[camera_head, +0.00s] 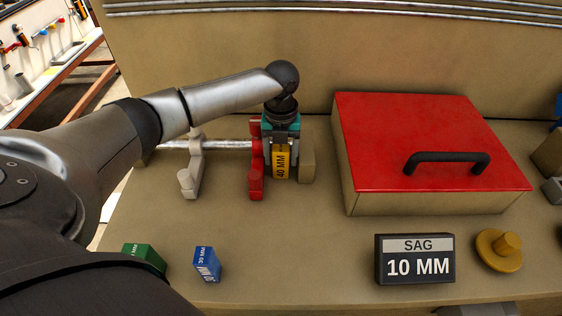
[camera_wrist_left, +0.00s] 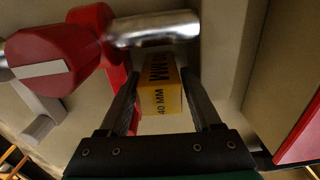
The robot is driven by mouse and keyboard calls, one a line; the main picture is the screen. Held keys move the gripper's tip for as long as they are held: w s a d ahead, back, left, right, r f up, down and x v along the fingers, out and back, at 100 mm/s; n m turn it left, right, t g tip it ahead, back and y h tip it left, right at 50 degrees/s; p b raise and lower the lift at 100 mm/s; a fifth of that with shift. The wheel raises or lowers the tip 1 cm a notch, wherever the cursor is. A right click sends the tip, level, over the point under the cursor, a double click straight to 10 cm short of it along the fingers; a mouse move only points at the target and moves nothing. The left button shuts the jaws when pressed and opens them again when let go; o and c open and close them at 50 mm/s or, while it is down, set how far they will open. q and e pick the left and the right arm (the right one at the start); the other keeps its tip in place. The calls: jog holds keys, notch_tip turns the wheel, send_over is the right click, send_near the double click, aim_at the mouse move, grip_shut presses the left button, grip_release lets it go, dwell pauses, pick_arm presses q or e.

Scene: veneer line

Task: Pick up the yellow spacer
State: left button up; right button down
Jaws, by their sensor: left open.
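The yellow spacer (camera_head: 281,165) is a small block marked 40 MM, between a red clamp piece (camera_head: 255,170) on its left and a tan block (camera_head: 307,165) on its right. My left gripper (camera_head: 281,147) reaches over it from behind, jaws open. In the left wrist view the spacer (camera_wrist_left: 161,92) lies between the two dark fingers, one along each side. A narrow gap shows beside the fingers there; I cannot tell whether either touches it. My right gripper is not in view.
A metal rod (camera_wrist_left: 155,28) runs close to the spacer. A white lever (camera_head: 191,175) stands left. A red-lidded box (camera_head: 430,130) stands right. Blue (camera_head: 207,264) and green (camera_head: 144,256) blocks, a SAG 10 MM sign (camera_head: 415,259) and a yellow knob (camera_head: 499,250) are in front.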

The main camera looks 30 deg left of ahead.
pick_arm(q)
jog(key=shift+f, duration=0.1)
grip_shut()
dwell(0.5)
